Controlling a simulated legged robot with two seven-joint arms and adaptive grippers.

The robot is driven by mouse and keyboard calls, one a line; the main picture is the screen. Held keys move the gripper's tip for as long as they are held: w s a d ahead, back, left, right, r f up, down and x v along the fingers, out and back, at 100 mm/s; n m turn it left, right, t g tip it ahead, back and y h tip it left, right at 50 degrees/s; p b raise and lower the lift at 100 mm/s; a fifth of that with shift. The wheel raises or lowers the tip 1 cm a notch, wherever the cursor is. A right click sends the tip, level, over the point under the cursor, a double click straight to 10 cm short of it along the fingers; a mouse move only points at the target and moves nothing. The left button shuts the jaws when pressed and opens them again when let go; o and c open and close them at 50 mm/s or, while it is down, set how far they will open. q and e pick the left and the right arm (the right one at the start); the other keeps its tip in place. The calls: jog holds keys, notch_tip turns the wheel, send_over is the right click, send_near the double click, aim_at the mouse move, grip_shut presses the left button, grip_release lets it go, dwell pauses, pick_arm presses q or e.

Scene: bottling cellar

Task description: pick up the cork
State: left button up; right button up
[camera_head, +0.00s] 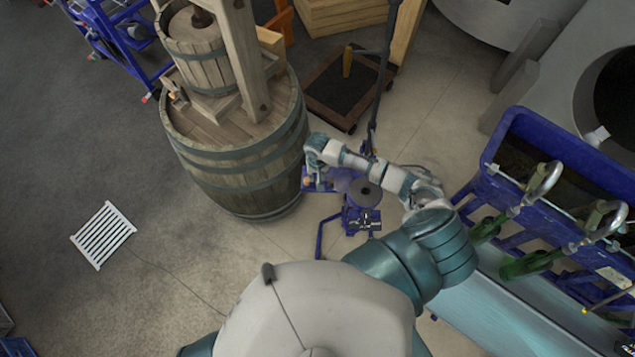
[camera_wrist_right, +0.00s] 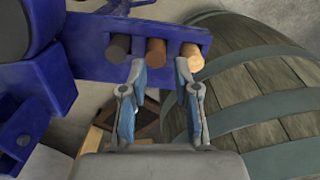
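Three cork-like cylinders sit in a row in a slotted blue holder (camera_wrist_right: 85,72) in the right wrist view: a dark brown one (camera_wrist_right: 118,46), a reddish-brown middle one (camera_wrist_right: 156,52) and a light tan one (camera_wrist_right: 190,56). My right gripper (camera_wrist_right: 160,72) is open, its fingertips apart at the holder's near edge. The middle cork lies between the tips in the picture, with gaps on both sides; I cannot tell the depth. In the head view, my right gripper (camera_head: 311,166) is beside the barrel at the blue corking machine (camera_head: 362,222), its fingers small. My left gripper is not in view.
A large wooden barrel (camera_head: 240,165) bearing a small press (camera_head: 195,55) stands close left of the gripper. A blue bottle-filling trough (camera_head: 510,125) stands right. A dark-topped crate (camera_head: 335,100) lies behind. A white floor grate (camera_head: 103,235) is at left, with open floor around it.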

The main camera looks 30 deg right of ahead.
jog(key=f, duration=0.2)
jog(key=d+f, duration=0.1)
jog(key=f, duration=0.1)
jog(key=shift+s, duration=0.15)
jog(key=shift+a+r, duration=0.15)
jog(key=shift+a, duration=0.15)
jog(key=c, duration=0.3)
jog(key=shift+a, duration=0.15)
jog(key=shift+c, duration=0.2)
